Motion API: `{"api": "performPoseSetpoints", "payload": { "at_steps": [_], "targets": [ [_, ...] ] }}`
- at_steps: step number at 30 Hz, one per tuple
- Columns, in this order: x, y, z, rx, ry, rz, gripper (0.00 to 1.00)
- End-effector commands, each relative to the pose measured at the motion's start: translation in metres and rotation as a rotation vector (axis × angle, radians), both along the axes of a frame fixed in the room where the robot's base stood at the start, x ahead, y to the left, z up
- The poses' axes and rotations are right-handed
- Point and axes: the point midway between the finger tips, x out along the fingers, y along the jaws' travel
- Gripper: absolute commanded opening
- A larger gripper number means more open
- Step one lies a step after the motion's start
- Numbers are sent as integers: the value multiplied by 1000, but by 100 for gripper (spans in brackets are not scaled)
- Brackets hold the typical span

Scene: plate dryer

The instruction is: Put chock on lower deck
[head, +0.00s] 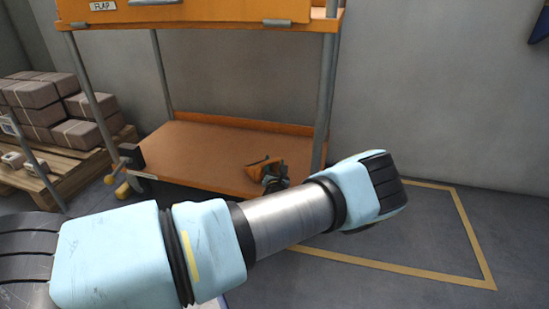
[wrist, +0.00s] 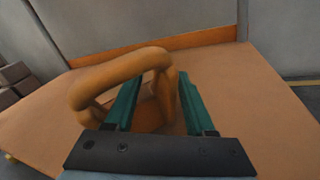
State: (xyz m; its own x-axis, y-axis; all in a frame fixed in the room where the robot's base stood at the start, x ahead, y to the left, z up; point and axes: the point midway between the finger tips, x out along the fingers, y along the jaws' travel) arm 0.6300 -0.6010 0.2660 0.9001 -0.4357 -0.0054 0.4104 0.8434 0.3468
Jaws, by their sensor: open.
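The chock (wrist: 118,68) is an orange piece with a thick rounded loop. In the wrist view it is at the lower deck (wrist: 240,100), and it seems to rest on it. My gripper (wrist: 160,78) is open, its two teal fingers low over the deck. One limb of the loop shows between the fingers, and the left finger overlaps the loop; I cannot tell whether it passes through. In the head view the chock (head: 262,168) is at the right part of the orange-brown lower deck (head: 195,150), partly hidden by my gripper (head: 274,184).
An orange upper deck (head: 200,16) with a FLAP label stands above on grey posts (head: 328,90). A raised lip runs along the lower deck's back edge. A pallet with wrapped bricks (head: 40,110) is at left. Yellow floor tape (head: 400,268) marks clear floor at right.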

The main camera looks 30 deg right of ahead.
Motion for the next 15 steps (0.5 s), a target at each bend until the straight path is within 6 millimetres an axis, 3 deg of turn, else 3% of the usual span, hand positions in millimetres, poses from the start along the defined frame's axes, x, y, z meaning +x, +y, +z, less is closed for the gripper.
{"api": "performPoseSetpoints", "payload": {
  "at_steps": [7, 15],
  "targets": [
    [-49, 23, 4, 4, 1, -2, 55],
    [-78, 37, 2, 2, -1, -1, 55]
  ]
}}
